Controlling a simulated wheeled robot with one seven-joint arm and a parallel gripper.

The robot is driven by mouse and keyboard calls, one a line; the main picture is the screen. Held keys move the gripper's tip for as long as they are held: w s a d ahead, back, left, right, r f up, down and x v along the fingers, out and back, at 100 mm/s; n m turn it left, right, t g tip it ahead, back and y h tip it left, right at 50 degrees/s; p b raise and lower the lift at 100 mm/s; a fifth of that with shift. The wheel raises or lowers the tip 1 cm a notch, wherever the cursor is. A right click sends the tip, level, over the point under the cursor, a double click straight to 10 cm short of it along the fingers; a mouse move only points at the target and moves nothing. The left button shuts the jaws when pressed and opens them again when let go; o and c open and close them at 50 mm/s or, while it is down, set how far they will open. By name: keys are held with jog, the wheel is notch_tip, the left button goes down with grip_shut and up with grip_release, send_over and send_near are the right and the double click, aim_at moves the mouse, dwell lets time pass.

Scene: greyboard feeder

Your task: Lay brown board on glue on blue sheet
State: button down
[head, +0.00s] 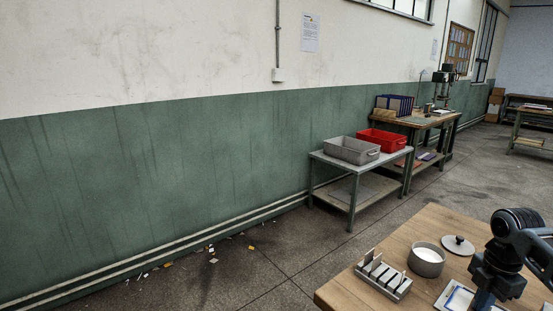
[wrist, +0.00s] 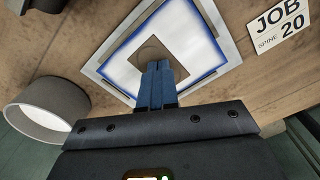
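In the wrist view a blue-edged sheet (wrist: 113,72) with a broad white area lies on a pale grey backing on the wooden table. A small brown square board (wrist: 148,50) shows over the middle of the white area. My gripper (wrist: 156,66) has its blue fingers close together right at this board, hiding its near part. I cannot tell whether the fingers grip it, touch it or hover above. In the head view my gripper (head: 485,299) is over the right of the table, and part of the blue-edged sheet (head: 457,299) shows beside it.
A slotted rack (head: 385,278) with several upright pieces, a white-filled pot (head: 427,262) and a lid (head: 458,245) stand on the table (head: 435,222). The pot (wrist: 50,105) is left of my gripper in the wrist view. A JOB 20 card (wrist: 280,27) lies right.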

dwell(0.3)
notch_tip(320, 180, up, 7)
jog(key=p, duration=0.6)
dwell(1.1)
